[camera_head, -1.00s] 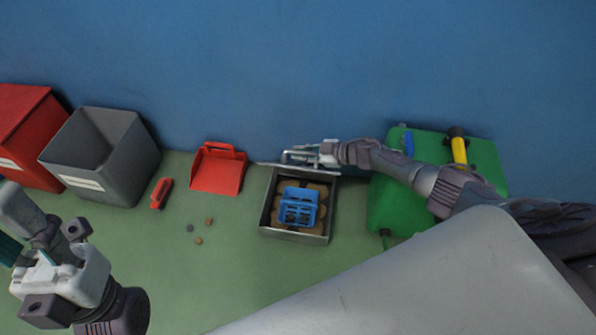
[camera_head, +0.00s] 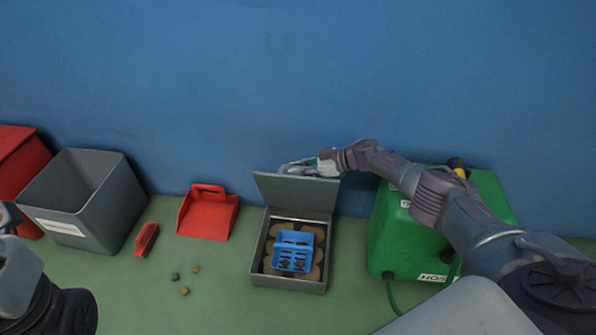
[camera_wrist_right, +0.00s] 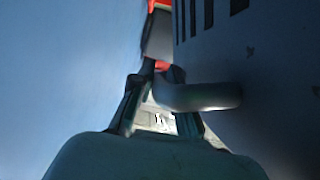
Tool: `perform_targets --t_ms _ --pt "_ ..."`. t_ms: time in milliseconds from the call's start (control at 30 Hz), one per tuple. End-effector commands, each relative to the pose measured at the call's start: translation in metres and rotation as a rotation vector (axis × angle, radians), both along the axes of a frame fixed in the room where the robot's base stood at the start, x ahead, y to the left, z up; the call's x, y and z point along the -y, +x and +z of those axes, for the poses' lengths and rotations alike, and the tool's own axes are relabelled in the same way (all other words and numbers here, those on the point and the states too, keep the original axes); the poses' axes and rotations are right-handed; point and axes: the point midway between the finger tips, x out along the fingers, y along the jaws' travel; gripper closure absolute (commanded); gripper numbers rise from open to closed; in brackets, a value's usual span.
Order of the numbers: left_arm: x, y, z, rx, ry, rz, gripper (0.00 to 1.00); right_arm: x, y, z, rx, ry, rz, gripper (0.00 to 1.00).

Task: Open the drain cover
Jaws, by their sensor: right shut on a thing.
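The drain cover (camera_head: 298,193) is a grey panel standing raised at the back edge of the drain box (camera_head: 290,283), with its plain face towards me. In the right wrist view the cover (camera_wrist_right: 270,85) is a dark slotted panel on the right, with a rounded handle (camera_wrist_right: 200,96) sticking out between my fingers. My right gripper (camera_head: 299,168) is behind the cover's top edge, shut on that handle. In the open box lies a blue basket (camera_head: 294,251) over brown material. Part of my left arm shows at the left edge; its fingers are out of view.
A red dustpan (camera_head: 208,213), a red brush (camera_head: 146,240) and several small lumps (camera_head: 184,291) lie on the green floor left of the box. A grey bin (camera_head: 78,200) and a red bin (camera_head: 22,165) stand further left. A green machine (camera_head: 395,245) stands right; a blue wall is behind.

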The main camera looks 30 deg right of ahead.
Motion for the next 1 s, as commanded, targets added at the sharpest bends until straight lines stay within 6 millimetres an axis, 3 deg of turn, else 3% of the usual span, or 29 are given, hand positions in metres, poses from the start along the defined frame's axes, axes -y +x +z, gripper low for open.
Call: perform_targets --t_ms 167,200,233,567,1000 --pt "0.0 0.0 0.0 0.0 0.0 0.0 0.6 0.0 0.0 -0.001 0.0 -0.005 0.0 1.0" --pt "0.0 0.0 0.0 0.0 0.0 0.0 0.6 0.0 0.0 -0.001 0.0 -0.005 0.0 0.77" --pt "0.0 0.0 0.0 0.0 0.0 0.0 0.6 0.0 0.0 -0.001 -0.001 -0.004 0.001 0.73" --pt "0.0 0.0 0.0 -0.001 -0.001 0.0 0.6 0.002 -0.002 0.0 0.0 -0.003 0.001 0.73" --pt "0.0 0.0 0.0 0.0 -0.001 0.0 0.6 0.049 -0.035 0.024 0.001 -0.004 0.001 0.73"
